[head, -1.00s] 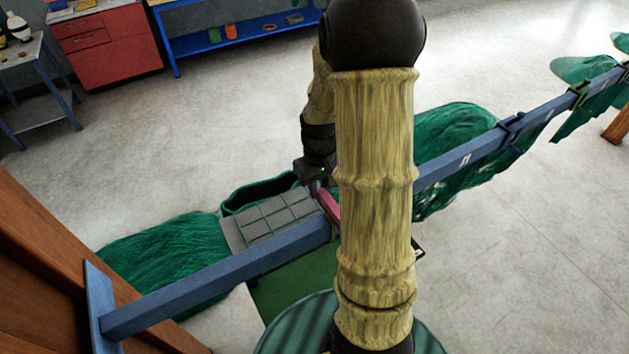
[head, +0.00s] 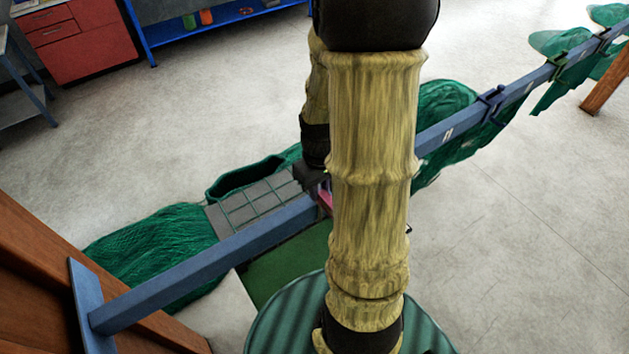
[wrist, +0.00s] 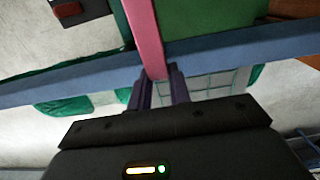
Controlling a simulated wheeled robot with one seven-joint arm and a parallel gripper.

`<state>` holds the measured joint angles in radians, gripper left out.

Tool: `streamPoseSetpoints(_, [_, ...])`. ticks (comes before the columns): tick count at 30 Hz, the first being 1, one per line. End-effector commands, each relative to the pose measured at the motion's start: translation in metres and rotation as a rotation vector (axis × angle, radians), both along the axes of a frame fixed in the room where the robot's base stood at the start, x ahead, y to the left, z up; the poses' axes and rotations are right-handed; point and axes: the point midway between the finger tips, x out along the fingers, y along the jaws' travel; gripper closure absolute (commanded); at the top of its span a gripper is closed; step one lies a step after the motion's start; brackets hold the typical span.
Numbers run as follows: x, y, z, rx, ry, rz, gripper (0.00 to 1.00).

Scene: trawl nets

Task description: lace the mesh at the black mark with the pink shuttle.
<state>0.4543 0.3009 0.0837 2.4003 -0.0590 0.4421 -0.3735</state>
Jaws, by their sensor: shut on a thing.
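My gripper (wrist: 158,88) is shut on the pink shuttle (wrist: 145,35), which stretches away from the fingers across the blue rail in the wrist view. In the head view only a small piece of the pink shuttle (head: 325,197) shows beside my arm, which hides most of my gripper. A grey panel with a coarse green mesh (head: 255,203) lies just behind the rail, left of my gripper. The mesh also shows beyond the fingers in the wrist view (wrist: 215,84). I cannot make out the black mark in either view.
A blue rail (head: 215,262) runs diagonally across the scene. Green nets are bunched at the left (head: 150,250) and right (head: 445,115). A dark green bin (head: 243,178) stands behind the mesh. A striped green round top (head: 290,320) is in front. Open floor lies beyond the rail.

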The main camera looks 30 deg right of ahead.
Motion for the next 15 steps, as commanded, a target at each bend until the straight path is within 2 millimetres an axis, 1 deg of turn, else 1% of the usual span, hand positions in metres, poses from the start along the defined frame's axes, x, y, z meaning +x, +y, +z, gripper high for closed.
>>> streamPoseSetpoints(6, [-0.016,-0.001,0.000,0.001,0.001,-0.002,1.00])
streamPoseSetpoints(12, [-0.025,-0.001,0.000,0.000,0.000,0.000,1.00])
streamPoseSetpoints(15, [-0.026,-0.001,0.000,0.000,0.000,0.000,1.00])
